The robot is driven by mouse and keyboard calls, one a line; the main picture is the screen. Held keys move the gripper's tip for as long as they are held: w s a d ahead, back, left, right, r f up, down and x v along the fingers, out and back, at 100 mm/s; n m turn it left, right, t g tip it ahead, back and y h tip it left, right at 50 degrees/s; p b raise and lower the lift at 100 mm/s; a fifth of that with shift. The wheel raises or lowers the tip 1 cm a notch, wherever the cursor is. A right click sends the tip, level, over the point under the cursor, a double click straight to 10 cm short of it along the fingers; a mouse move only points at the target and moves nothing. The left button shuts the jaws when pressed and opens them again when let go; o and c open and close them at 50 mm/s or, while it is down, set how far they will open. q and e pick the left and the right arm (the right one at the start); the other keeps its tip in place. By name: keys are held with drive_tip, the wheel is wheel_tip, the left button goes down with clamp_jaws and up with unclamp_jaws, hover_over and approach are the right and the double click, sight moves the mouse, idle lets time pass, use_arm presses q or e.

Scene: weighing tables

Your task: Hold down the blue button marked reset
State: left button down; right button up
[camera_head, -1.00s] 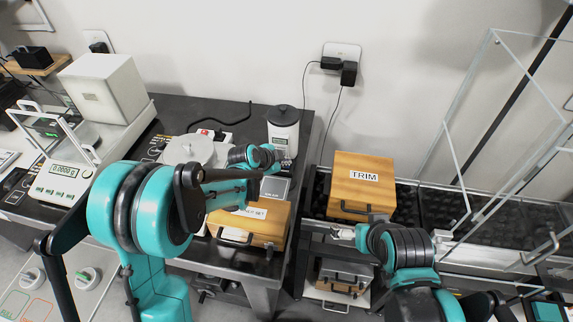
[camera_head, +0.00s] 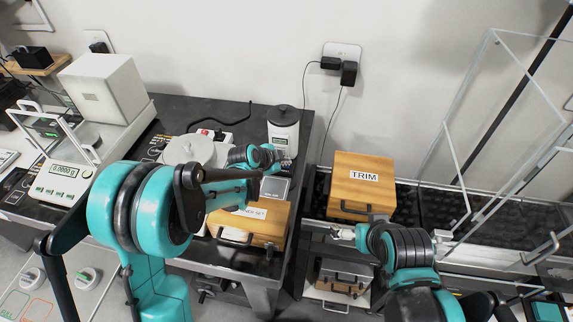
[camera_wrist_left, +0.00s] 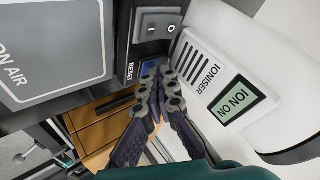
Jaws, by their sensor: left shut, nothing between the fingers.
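The blue button (camera_wrist_left: 150,68) sits on a dark panel beside the word RESET, below a grey rocker switch, in the left wrist view. My left gripper (camera_wrist_left: 163,74) is shut and empty, with its fingertips over the right part of the button. They look to be at its face, but I cannot tell how far it is pressed. In the head view my left gripper (camera_head: 284,160) is small and partly hidden, near the white cylindrical unit, and the button cannot be made out. My right gripper (camera_head: 341,233) is in front of the TRIM box, apart from the button; its jaws are too small to read.
A white ioniser (camera_wrist_left: 217,80) with an ION ON display stands close beside the fingertips. A grey ON AIR panel (camera_wrist_left: 50,50) lies on the other side. A wooden box (camera_head: 262,228) sits below my left wrist. The TRIM box (camera_head: 361,187) stands to the right.

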idle(0.7)
use_arm(q)
drive_tip(key=shift+r+p, duration=0.55)
drive_tip(key=shift+r, duration=0.25)
drive_tip(key=shift+r+p, duration=1.85)
drive_tip(key=shift+r, duration=0.7)
